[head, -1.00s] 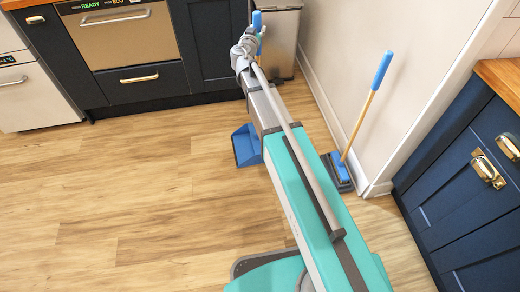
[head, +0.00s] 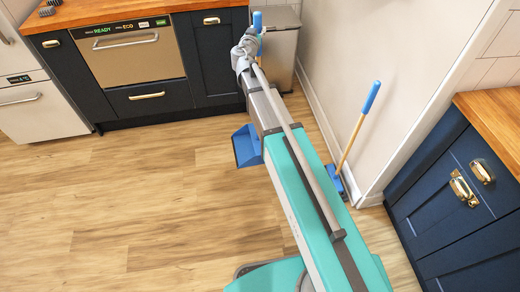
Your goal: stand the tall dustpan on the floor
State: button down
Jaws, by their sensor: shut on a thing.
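The tall dustpan shows as a blue pan (head: 247,146) left of my arm, with its blue handle end (head: 257,21) at the top. My arm hides most of the shaft between them. My gripper (head: 257,36) is shut on the dustpan near the top of the handle, and the fingers are mostly hidden by the wrist. The dustpan looks roughly upright. I cannot tell whether the pan touches the wooden floor (head: 150,200) or hangs just above it.
A broom (head: 358,130) with a blue grip leans at the right wall. A grey bin (head: 284,50) stands at the back corner. The floor at left is clear.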

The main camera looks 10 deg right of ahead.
jog(key=shift+r+p, duration=0.4)
jog(key=shift+r, duration=0.35)
jog(key=shift+a, duration=0.1)
